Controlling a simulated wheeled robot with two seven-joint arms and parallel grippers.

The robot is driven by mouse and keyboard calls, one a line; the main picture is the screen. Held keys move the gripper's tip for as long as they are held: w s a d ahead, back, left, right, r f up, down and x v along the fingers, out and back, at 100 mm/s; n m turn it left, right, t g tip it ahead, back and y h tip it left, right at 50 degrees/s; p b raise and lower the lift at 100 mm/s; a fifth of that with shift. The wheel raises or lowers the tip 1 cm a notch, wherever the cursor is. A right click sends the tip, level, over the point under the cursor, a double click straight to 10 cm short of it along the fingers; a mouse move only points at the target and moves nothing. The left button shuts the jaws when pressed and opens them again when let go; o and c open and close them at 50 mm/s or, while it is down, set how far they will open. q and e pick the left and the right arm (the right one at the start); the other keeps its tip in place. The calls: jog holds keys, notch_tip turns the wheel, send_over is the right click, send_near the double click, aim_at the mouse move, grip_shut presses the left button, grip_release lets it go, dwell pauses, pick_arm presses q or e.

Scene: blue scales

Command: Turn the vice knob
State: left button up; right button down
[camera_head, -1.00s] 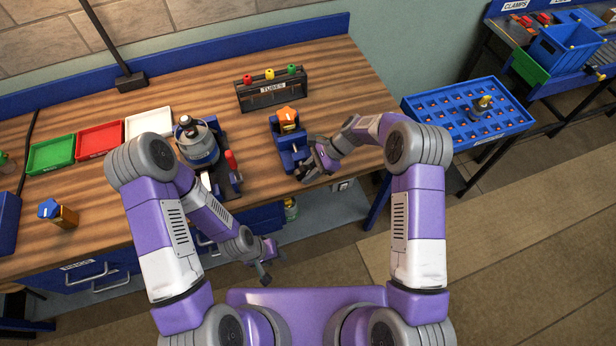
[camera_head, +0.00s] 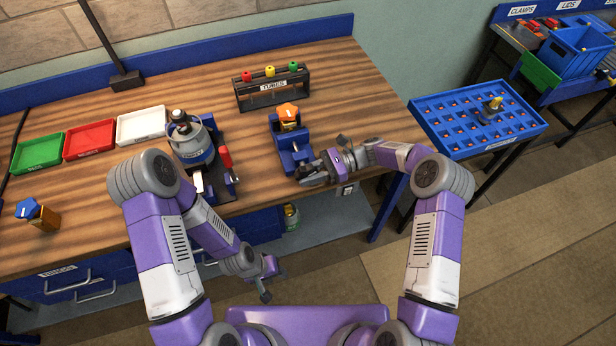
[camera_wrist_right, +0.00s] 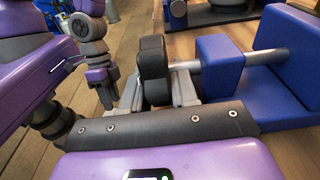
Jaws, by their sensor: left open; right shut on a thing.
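The blue vice (camera_head: 290,148) stands near the front edge of the wooden bench, with an orange-topped piece (camera_head: 288,112) at its far end. In the right wrist view, its black knob (camera_wrist_right: 153,58) sits on a silver shaft (camera_wrist_right: 186,65) that runs into the blue vice body (camera_wrist_right: 222,66). My right gripper (camera_head: 308,170) is at the vice's near end, its grey fingers (camera_wrist_right: 168,90) shut on the knob. My left gripper (camera_head: 264,280) is open and empty in front of the bench, apart from the vice.
A round metal-and-blue device (camera_head: 190,140) stands left of the vice. A black tube rack (camera_head: 272,90) stands behind it. Green, red and white trays (camera_head: 142,125) lie at the left. A blue compartment tray (camera_head: 478,118) is on a separate stand at the right. Bench between vice and right edge is mostly clear.

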dwell(0.3)
jog(key=c, duration=1.2)
grip_release()
jog(key=shift+c, duration=0.2)
jog(key=v, duration=0.7)
jog(key=shift+d, duration=0.25)
